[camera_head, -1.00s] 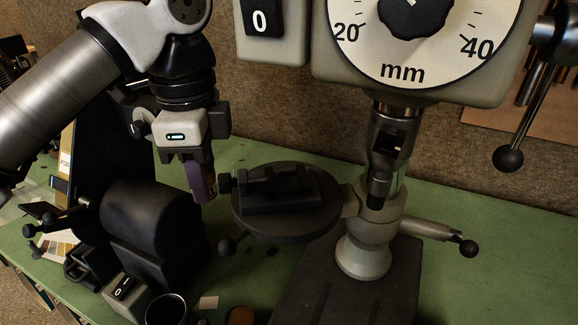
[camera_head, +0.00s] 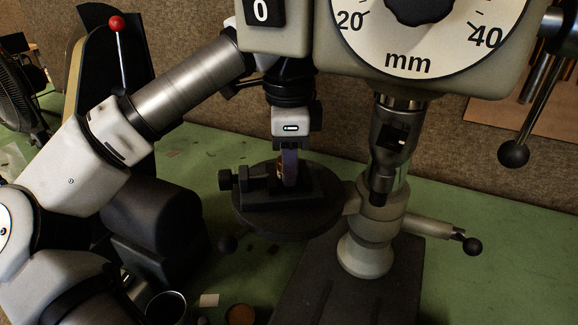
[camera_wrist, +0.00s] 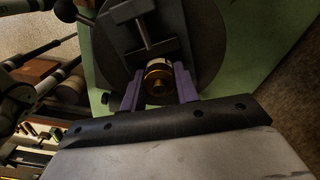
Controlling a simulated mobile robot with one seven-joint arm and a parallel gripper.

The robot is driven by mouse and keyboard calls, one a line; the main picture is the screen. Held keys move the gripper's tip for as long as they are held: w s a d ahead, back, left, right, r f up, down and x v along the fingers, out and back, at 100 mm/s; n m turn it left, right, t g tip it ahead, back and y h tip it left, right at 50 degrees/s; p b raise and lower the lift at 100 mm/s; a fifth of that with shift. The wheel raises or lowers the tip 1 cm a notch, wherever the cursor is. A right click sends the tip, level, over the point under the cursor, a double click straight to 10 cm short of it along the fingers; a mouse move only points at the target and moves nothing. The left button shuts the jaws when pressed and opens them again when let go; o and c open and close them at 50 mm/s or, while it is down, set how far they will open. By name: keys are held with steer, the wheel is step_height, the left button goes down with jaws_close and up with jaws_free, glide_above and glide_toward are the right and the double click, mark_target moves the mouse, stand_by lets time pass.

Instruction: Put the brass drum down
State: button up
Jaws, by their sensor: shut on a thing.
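My gripper (camera_head: 289,168) points down over the drill press's round table (camera_head: 322,218), at the small dark vise (camera_head: 262,194) on it. In the wrist view the brass drum (camera_wrist: 158,78) sits between the purple fingers of my gripper (camera_wrist: 160,92), which are shut on it. In the head view only a thin brass sliver of the drum (camera_head: 280,170) shows beside the finger. In the wrist view the vise (camera_wrist: 137,22) lies just beyond the drum. I cannot tell whether the drum touches the vise or the table.
The drill press column and chuck (camera_head: 390,140) stand close to the right of my gripper. A dark rounded machine housing (camera_head: 155,225) stands to the left. A dark cup (camera_head: 166,306) is at the front. Green bench top (camera_head: 475,290) is clear at the right.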

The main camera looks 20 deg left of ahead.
steer(key=shift+s+d+f+b, duration=0.1)
steer(key=shift+s+f+b, duration=0.15)
steer(key=shift+f+b, duration=0.4)
steer(key=o, duration=1)
steer(key=shift+f, duration=0.1)
step_height(320, 180, up, 8)
steer(key=p, duration=0.5)
steer(key=shift+w+p, duration=0.1)
steer(key=shift+p, duration=0.25)
steer(key=shift+w+r, duration=0.1)
steer(key=shift+r, duration=0.4)
